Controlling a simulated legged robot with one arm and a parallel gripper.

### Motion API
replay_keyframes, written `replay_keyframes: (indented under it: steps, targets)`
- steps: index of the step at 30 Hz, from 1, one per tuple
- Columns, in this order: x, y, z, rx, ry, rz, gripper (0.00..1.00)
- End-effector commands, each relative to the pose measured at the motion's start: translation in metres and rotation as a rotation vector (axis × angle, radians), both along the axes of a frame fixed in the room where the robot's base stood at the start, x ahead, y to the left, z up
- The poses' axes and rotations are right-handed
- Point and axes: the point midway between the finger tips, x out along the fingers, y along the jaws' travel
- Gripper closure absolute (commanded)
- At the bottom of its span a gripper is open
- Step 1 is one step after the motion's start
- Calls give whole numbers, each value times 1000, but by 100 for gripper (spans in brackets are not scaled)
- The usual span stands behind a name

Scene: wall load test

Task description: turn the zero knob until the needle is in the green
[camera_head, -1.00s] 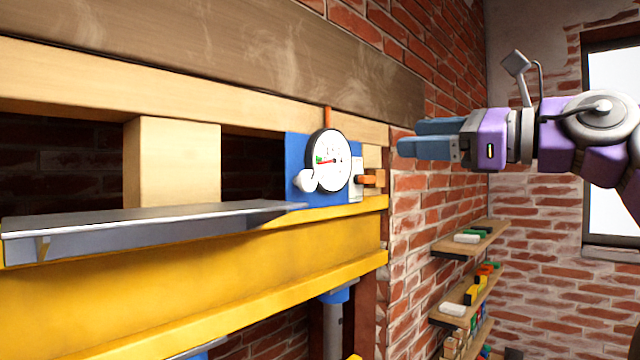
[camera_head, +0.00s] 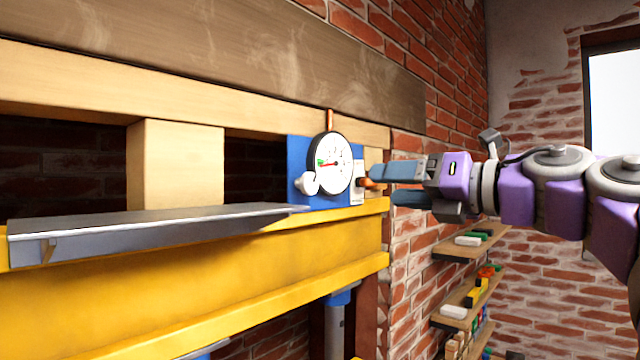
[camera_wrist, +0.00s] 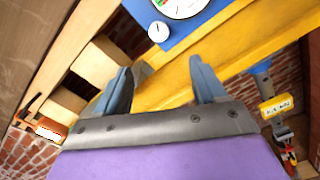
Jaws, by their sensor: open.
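The round white gauge (camera_head: 337,158) is fixed on a blue plate (camera_head: 297,150) above the yellow beam. Its red needle points left, close to a small green mark; whether it lies within the green is too small to tell. A white knob (camera_head: 306,184), which looks like the zero knob, sits at the gauge's lower left. In the wrist view the knob (camera_wrist: 158,32) and part of the gauge (camera_wrist: 183,6) show beyond the fingertips. My gripper (camera_head: 385,184) is open and empty, right of the gauge, apart from the knob. Its fingers (camera_wrist: 160,72) also show in the wrist view.
An orange-brown handle (camera_head: 364,184) sticks out right of the gauge, partly hidden by my upper finger. A grey metal shelf (camera_head: 150,222) runs left along the yellow beam (camera_head: 190,275). Wooden shelves (camera_head: 470,246) with small items hang on the brick wall at the right.

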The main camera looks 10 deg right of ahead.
Motion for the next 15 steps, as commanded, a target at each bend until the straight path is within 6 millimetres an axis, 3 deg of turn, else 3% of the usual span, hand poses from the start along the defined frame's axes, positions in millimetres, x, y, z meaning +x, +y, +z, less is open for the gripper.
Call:
replay_keyframes:
  steps: [15]
  targets:
    - [81, 62, 2, -3, -1, 5, 30]
